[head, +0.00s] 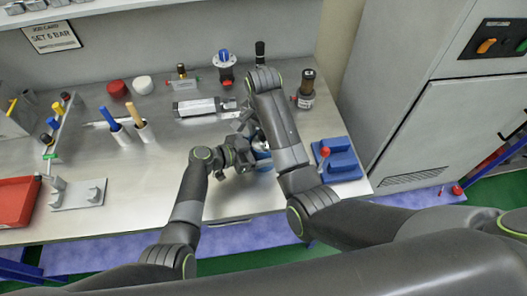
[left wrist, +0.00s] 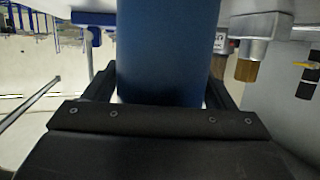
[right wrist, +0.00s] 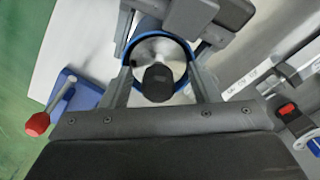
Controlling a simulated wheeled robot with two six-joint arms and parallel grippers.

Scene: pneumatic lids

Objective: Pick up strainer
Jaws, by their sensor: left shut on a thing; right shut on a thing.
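A blue cylinder (head: 264,166) with a silver end shows partly between my two grippers in the head view. In the right wrist view its blue rim (right wrist: 126,48) surrounds a silver disc (right wrist: 178,59) with a dark knob (right wrist: 158,83). I cannot tell whether this disc is the strainer. My left gripper (head: 246,156) is shut on the blue cylinder, which fills the space between its fingers in the left wrist view (left wrist: 168,50). My right gripper (head: 258,142) is at the same cylinder, with its fingers on either side of the blue rim. The arms hide much of it.
A blue block (head: 337,160) with a red-tipped tool stands right of the grippers. A red tray (head: 18,203) is far left. The front left-middle bench is clear.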

